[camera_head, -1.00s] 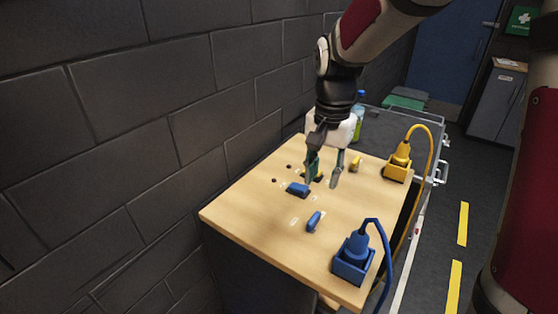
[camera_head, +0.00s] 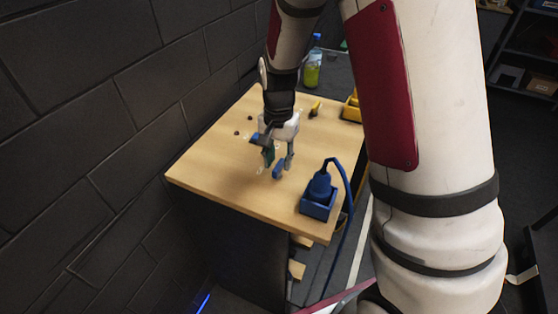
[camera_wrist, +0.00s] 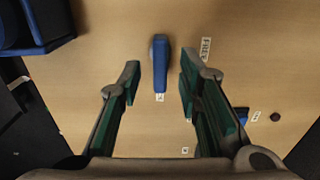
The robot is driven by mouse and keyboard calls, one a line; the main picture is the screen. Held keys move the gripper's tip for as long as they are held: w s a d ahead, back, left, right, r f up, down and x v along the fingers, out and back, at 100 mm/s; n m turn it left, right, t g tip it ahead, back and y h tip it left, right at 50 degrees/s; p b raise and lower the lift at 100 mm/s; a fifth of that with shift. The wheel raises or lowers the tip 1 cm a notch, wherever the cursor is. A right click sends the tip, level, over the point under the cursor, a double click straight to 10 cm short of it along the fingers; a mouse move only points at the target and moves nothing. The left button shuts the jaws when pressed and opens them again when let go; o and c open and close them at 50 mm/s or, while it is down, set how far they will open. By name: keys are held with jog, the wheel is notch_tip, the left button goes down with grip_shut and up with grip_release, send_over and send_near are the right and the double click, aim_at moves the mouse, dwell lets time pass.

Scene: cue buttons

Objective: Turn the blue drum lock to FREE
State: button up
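The blue drum lock shows as a small blue lever (camera_head: 278,172) on the wooden top, in front of the blue socket box. In the wrist view the blue lever (camera_wrist: 160,62) stands lengthwise between my fingertips, its narrow end toward a small label (camera_wrist: 159,97) that I cannot read. A FREE label (camera_wrist: 206,48) lies to its right. My gripper (camera_head: 279,160) points down at the lever. In the wrist view my gripper (camera_wrist: 160,78) is open, with gaps on both sides of the lever. Contact is not visible.
A blue socket box (camera_head: 318,207) with a plug and cable stands close to the right. A second blue piece (camera_wrist: 246,116) is near my right finger. A yellow box (camera_head: 352,110) and a bottle (camera_head: 313,66) are farther back. A block wall borders the left.

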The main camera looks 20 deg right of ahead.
jog(key=shift+f, duration=0.65)
grip_shut()
